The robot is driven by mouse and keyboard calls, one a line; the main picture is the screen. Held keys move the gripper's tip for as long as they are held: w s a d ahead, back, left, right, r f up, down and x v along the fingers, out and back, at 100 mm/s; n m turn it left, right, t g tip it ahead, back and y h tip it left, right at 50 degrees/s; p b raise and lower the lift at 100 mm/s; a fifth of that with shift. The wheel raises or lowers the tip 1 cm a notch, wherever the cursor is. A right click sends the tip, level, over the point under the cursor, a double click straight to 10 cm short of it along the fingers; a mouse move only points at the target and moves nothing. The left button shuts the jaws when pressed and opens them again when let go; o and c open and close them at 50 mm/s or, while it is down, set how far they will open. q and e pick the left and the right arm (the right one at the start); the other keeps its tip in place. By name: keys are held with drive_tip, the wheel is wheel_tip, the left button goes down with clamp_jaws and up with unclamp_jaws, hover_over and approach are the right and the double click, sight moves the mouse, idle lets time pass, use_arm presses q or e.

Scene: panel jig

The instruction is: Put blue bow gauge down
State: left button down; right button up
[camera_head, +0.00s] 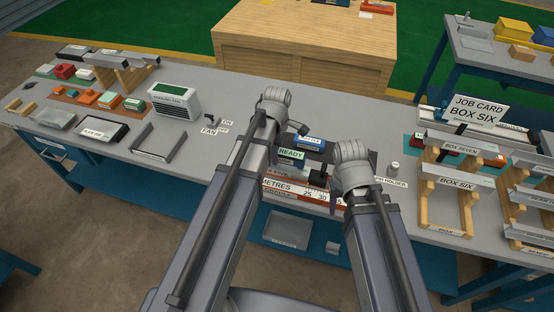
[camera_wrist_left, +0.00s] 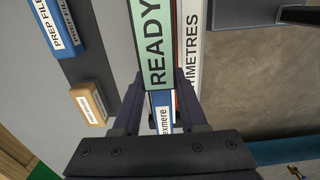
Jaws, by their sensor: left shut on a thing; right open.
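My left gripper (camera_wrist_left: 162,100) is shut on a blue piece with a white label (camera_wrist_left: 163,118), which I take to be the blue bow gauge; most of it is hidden. A green READY sign (camera_wrist_left: 152,45) lies just beyond the fingers and also shows in the head view (camera_head: 290,154). In the head view my left gripper (camera_head: 298,131) is over the bench behind that sign, its fingertips hard to make out. My right gripper (camera_head: 334,204) is open at the bench's front part, right of the sign; its fingers are mostly hidden.
A white METRES scale strip (camera_head: 285,188) runs along the bench's front edge. A blue prep file (camera_head: 311,141) and a small tan block (camera_wrist_left: 89,104) are close to the left gripper. Wooden racks (camera_head: 455,205) stand at right; a fan heater (camera_head: 176,101) stands at left.

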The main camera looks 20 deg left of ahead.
use_arm(q)
drive_tip(key=shift+f, duration=0.6)
use_arm(e)
drive_tip(key=shift+f, duration=0.6)
use_arm(q)
drive_tip(key=shift+f+b, duration=0.25)
drive_tip(key=shift+b, duration=0.15)
drive_tip(key=shift+c, duration=2.2)
unclamp_jaws()
drive_tip(key=shift+r, duration=0.1)
use_arm(e)
drive_tip(key=shift+f, duration=0.1)
